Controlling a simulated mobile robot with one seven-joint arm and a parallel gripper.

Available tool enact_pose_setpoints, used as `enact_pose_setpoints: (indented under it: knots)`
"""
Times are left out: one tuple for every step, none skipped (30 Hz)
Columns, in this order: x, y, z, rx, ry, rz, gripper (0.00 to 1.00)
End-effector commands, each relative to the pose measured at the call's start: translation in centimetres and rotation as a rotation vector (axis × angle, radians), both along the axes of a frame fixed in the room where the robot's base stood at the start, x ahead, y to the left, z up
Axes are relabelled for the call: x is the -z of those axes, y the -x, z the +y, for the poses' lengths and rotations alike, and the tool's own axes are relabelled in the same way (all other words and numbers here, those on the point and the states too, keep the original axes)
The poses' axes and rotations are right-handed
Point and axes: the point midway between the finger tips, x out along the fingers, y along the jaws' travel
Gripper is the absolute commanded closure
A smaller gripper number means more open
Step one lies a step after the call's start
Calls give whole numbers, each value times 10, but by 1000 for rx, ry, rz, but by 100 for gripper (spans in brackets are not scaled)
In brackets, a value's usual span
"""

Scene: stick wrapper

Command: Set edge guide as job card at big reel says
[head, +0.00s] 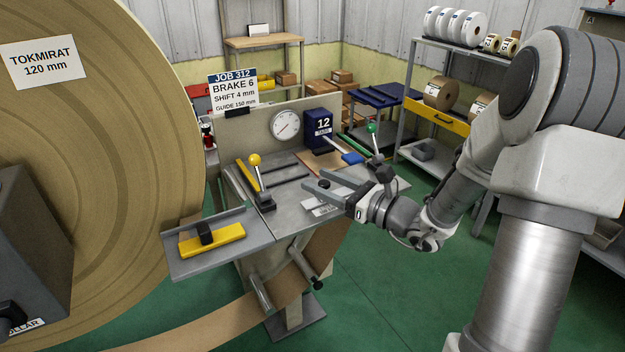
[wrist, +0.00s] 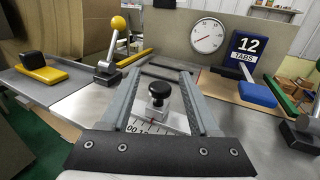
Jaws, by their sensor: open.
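The job card (head: 234,92) stands clipped on the panel beside the big reel (head: 120,140) and reads JOB 312, BRAKE 6, SHIFT 4 mm, GUIDE 150 mm. My gripper (head: 313,178) is open and empty, low over the right part of the metal table. In the wrist view, a black knob (wrist: 159,91) on a small metal block stands between my two fingers (wrist: 160,74), with gaps on both sides. A white number scale (wrist: 152,127) lies at its foot, mostly hidden by my gripper. I cannot tell whether this knob belongs to the edge guide.
A yellow-knobbed lever (head: 258,175) stands left of my gripper and a green-knobbed lever (head: 373,140) right. A dial (head: 286,126) and a blue TABS box (head: 319,126) are at the back. A yellow block with black grip (head: 211,240) lies on the left shelf.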

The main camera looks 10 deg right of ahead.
Motion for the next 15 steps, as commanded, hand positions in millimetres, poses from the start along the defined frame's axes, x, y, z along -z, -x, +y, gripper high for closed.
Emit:
enact_pose_setpoints:
  knots:
    - [1, -6, 6, -3, -1, -2, 38]
    - [1, -9, 8, -3, 0, -1, 38]
    - [1, -12, 11, -2, 1, -1, 38]
    - [1, -14, 13, -2, 1, -1, 38]
    - [0, -16, 14, -2, 0, -1, 38]
    - [0, -18, 16, -2, 0, -1, 38]
    - [0, -19, 16, -1, 0, -1, 38]
    - [0, -20, 17, -1, -1, -1, 38]
    - [0, -21, 18, 0, 0, 0, 38]
    - [0, -21, 18, 0, 0, 0, 38]
    - [0, -21, 18, 0, 0, 0, 38]
    - [0, -22, 18, 0, 0, 0, 38]
    - [0, -22, 18, 0, 0, 0, 38]
    - [0, -21, 18, 0, 0, 0, 38]
    - [0, -21, 18, 0, 0, 0, 38]
